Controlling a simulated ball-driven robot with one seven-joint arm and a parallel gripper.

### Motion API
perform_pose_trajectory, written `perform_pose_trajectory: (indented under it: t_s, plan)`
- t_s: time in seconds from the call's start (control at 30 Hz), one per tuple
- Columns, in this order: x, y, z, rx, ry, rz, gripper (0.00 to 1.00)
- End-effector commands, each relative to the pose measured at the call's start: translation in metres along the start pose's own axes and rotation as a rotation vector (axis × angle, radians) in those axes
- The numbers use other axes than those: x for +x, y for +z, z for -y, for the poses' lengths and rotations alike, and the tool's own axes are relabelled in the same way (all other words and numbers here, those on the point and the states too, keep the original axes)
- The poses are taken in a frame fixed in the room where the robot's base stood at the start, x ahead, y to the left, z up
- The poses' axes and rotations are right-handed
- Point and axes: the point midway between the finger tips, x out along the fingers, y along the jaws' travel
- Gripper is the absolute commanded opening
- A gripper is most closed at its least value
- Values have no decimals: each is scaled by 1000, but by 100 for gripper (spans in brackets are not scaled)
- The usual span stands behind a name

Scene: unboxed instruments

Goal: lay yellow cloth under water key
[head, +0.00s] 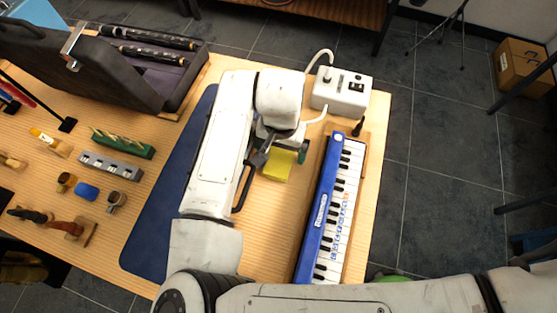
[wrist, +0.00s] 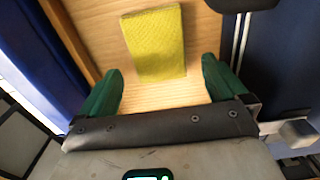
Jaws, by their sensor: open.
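The yellow cloth (head: 279,166) lies flat on the wooden table, beside the blue keyboard instrument (head: 325,215). It also shows in the wrist view (wrist: 156,42), ahead of my fingertips. My gripper (head: 282,148) is over the table at the cloth's far end. I cannot make out the water key.
A white box (head: 342,93) with a hose stands at the table's far right. A dark blue mat (head: 150,235) lies left of my arm. An open case (head: 185,85) with black instrument parts and several small tools fill the left.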

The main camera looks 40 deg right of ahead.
Motion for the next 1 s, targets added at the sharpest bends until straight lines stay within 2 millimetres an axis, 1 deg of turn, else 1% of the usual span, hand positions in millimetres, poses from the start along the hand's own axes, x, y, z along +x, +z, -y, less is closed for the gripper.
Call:
perform_pose_trajectory:
  t_s: [0.03,0.1,0.17,0.43,1.0]
  plan:
    - [7,0,0,-1,2,1,99]
    - [15,0,0,-2,1,1,99]
    - [19,0,0,-1,0,1,99]
    - [21,0,0,0,-1,-1,99]
    - [21,0,0,0,-1,-1,44]
